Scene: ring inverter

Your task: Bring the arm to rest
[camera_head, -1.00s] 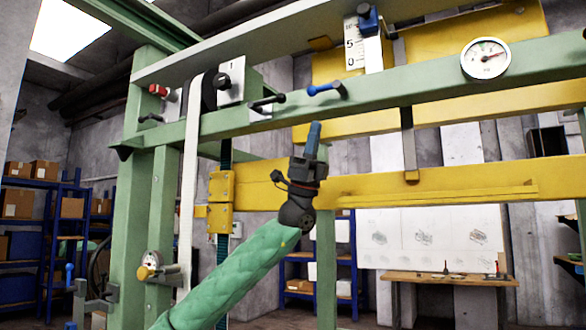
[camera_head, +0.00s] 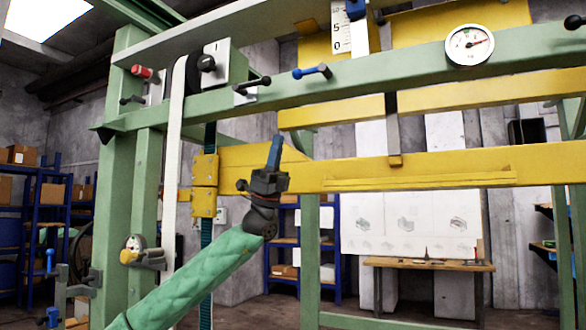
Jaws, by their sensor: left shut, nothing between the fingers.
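My left arm, in a green quilted sleeve (camera_head: 195,275), comes in from the lower left. My left gripper (camera_head: 275,152) points up at its end, shut, with blue fingers and nothing between them. It shows in front of the yellow beam (camera_head: 420,170) of the ring inverter and below the green crossbeam (camera_head: 370,83). I cannot tell how far the gripper is from the beam. My right gripper is not in view.
The green crossbeam carries a blue-handled lever (camera_head: 312,72), a black-handled lever (camera_head: 252,85) and a round gauge (camera_head: 469,45). A white strap (camera_head: 174,190) hangs by the green post (camera_head: 117,220). Blue shelves (camera_head: 38,220) and a wooden table (camera_head: 428,264) stand behind.

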